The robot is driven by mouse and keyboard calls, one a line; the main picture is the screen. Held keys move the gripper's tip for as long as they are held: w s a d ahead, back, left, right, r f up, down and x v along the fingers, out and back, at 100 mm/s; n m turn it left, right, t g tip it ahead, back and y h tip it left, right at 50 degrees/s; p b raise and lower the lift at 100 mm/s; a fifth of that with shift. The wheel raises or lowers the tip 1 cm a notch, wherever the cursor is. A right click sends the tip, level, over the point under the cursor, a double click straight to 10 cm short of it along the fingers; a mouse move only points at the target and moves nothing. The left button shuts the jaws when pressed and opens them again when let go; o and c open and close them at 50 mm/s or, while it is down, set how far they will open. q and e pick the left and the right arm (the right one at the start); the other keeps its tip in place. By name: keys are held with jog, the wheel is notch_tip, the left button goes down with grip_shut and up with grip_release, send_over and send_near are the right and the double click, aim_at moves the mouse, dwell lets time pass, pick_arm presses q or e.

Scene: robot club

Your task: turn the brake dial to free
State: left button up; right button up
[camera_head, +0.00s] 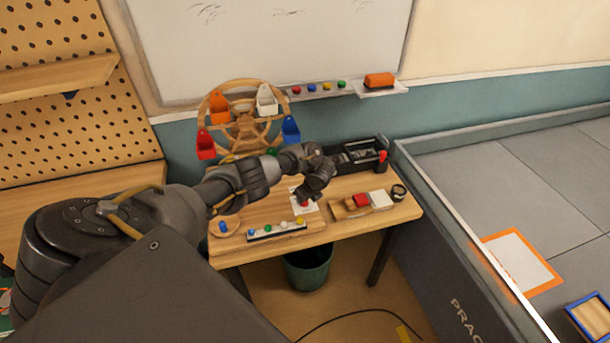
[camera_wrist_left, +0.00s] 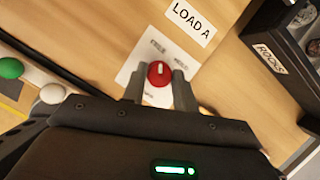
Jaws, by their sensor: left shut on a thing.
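The brake dial (camera_wrist_left: 159,73) is a round red knob with a white pointer line, set on a white label plate (camera_wrist_left: 140,66) on the wooden bench top. The plate has small words above the dial, too blurred to read surely. My left gripper (camera_wrist_left: 160,84) is shut on the dial, with one grey finger on each side of it. In the head view the gripper (camera_head: 305,196) reaches down to the plate and mostly hides the dial. The pointer points toward the top edge in the wrist view. My right gripper is not in view.
A wooden Ferris wheel (camera_head: 240,118) with coloured buckets stands at the back of the bench. A strip of coloured buttons (camera_head: 277,231) lies in front.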

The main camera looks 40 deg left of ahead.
pick_arm(q)
jog(key=o, duration=1)
jog(key=shift+c, duration=0.2)
jog(key=p+v, duration=0.4)
jog(key=v, duration=0.6)
jog(key=shift+r, duration=0.4)
jog(key=shift+d, duration=0.1)
